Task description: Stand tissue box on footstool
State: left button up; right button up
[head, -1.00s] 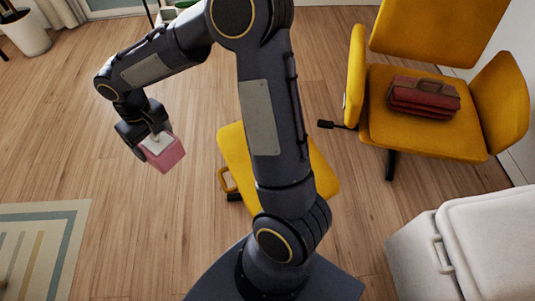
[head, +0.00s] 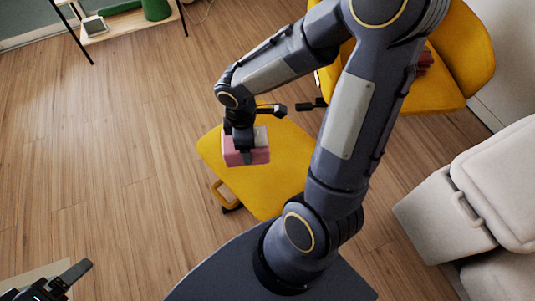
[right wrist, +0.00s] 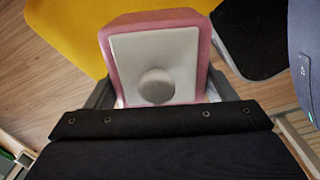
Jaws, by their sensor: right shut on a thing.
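The tissue box (head: 234,157) is pink with a pale top. My right gripper (head: 246,148) is shut on it from above and holds it over the far left part of the yellow footstool (head: 270,180). Whether the box touches the seat cannot be told. In the right wrist view the box (right wrist: 188,50) shows a white top with a round grey middle, between the jaws, and yellow cushion (right wrist: 60,30) lies behind it. My left gripper (head: 62,280) shows only partly at the lower left of the head view, away from the footstool; its opening is unclear.
A yellow armchair (head: 475,60) with a dark red bag (head: 425,62) stands behind my right arm. A pale cushioned seat (head: 450,205) is at the right. A low shelf (head: 125,22) with a green item stands at the far left. The wooden floor at left is clear.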

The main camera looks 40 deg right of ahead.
jog(key=s+f+n+b, duration=0.2)
jog(key=s+f+n, duration=0.45)
jog(key=s, duration=0.35)
jog(key=b, duration=0.5)
send_near(267, 175)
jog(key=w, duration=0.3)
jog(key=shift+w+d+n, duration=0.25)
jog(key=shift+d+n, duration=0.15)
jog(key=shift+n, duration=0.05)
jog(key=shift+w+d+f+b, duration=0.1)
jog(key=shift+f+b, duration=0.35)
jog(key=shift+f, duration=0.45)
jog(key=shift+w+d+f+b, duration=0.15)
jog(key=shift+f+b, duration=0.3)
jog(key=shift+f, duration=0.45)
jog(key=shift+a, duration=0.1)
jog(key=shift+f, duration=0.25)
jog(key=o, duration=1.2)
jog(key=shift+r, duration=0.1)
